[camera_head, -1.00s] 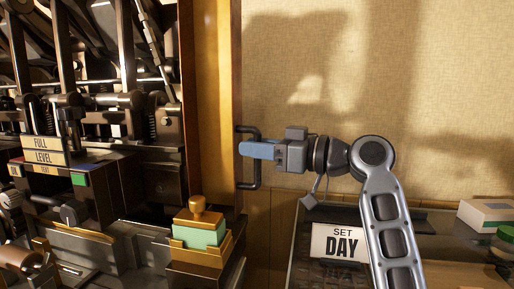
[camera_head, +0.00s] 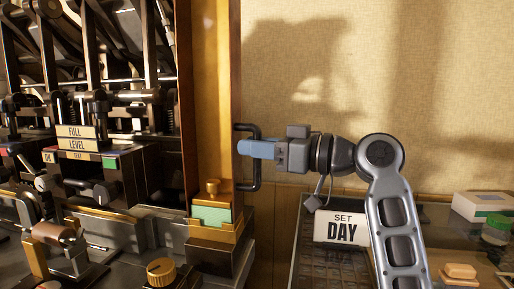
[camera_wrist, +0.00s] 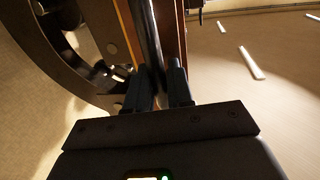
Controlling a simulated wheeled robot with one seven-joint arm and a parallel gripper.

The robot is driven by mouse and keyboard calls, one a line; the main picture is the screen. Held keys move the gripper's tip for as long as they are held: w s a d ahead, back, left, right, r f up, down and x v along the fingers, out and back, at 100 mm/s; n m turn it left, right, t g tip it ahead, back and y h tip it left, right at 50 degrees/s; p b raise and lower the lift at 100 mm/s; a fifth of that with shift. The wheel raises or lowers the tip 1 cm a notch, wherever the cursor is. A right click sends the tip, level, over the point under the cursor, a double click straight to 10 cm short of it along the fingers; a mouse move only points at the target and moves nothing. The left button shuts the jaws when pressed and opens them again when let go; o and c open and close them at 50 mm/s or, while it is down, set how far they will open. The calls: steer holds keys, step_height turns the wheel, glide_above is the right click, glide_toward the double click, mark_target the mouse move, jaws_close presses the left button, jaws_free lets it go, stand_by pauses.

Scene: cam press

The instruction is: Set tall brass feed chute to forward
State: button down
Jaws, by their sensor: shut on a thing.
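The tall brass feed chute (camera_head: 207,90) stands upright as a tall golden column left of centre in the head view. A black bracket handle (camera_head: 257,176) is on its right side. My gripper (camera_head: 246,149) reaches in from the right, with its blue fingers shut on the handle's upright bar. In the wrist view, the two dark fingers (camera_wrist: 160,90) stand on either side of a dark upright bar (camera_wrist: 149,40), close beside the chute's brown and orange edge (camera_wrist: 172,30). The fingers hide part of the handle.
Dark machinery with a "FULL / LEVEL" plate (camera_head: 77,138) fills the left. A green stack (camera_head: 212,216) topped by a brass knob (camera_head: 212,187) sits at the chute's foot. A brass dial (camera_head: 160,270) is in front.

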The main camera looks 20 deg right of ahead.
steer(key=c, duration=1.2)
jaws_free()
steer(key=shift+s+a, duration=0.25)
steer(key=shift+o, duration=0.2)
steer(key=b+v, duration=0.2)
steer(key=v, duration=0.5)
steer(key=shift+s+d, duration=0.25)
steer(key=shift+d, duration=0.1)
steer(key=shift+f, duration=0.15)
